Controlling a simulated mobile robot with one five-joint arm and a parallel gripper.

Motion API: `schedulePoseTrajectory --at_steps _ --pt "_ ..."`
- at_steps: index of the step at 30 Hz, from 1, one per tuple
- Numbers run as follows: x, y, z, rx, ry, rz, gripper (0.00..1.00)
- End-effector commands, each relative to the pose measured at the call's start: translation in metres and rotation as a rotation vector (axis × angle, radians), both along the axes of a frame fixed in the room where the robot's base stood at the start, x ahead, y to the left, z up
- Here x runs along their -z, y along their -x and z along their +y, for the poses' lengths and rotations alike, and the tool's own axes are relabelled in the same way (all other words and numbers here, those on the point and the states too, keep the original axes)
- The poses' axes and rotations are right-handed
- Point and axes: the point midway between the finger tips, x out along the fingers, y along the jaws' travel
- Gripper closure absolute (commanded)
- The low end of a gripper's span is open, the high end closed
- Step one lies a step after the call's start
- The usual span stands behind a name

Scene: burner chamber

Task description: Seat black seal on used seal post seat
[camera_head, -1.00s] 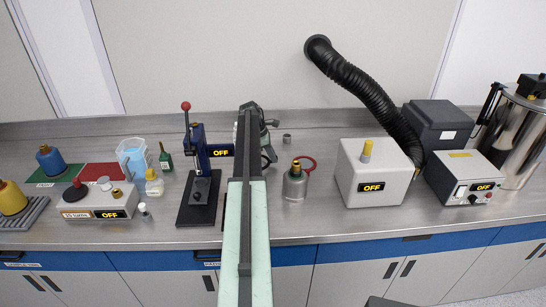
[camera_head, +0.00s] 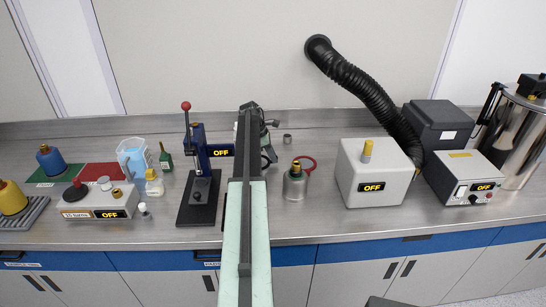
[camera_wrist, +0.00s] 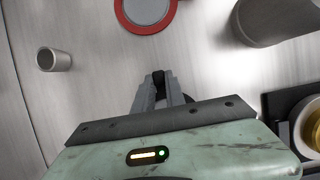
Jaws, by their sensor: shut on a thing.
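My gripper (camera_wrist: 160,90) is shut on a small black piece at its fingertips in the wrist view, which appears to be the black seal (camera_wrist: 158,76). Little of the seal shows between the fingers. In the head view my arm hides most of the gripper. A small grey metal cylinder (camera_wrist: 53,60) stands to the left of the fingers; it also shows behind the arm's right side in the head view (camera_head: 287,139). I cannot tell which thing is the used seal post seat.
A red-rimmed grey disc (camera_wrist: 148,10) lies beyond the fingertips. A metal canister with a brass top (camera_head: 295,185) stands right of my arm. A white box (camera_head: 370,190) stands farther right. The bench between canister and box is clear.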

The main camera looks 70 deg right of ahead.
Motion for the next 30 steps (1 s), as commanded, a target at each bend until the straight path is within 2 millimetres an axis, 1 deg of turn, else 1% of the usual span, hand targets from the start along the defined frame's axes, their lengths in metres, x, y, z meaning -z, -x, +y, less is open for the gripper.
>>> schedulePoseTrajectory --at_steps 17,18,20,30 --pt "0.019 0.001 0.000 0.001 -0.001 0.000 1.00" --pt "0.018 0.001 0.000 0.001 -0.001 0.000 0.76" --pt "0.017 0.001 0.000 0.001 -0.001 0.000 0.60" --pt "0.016 0.001 0.000 0.001 0.000 0.000 0.59"
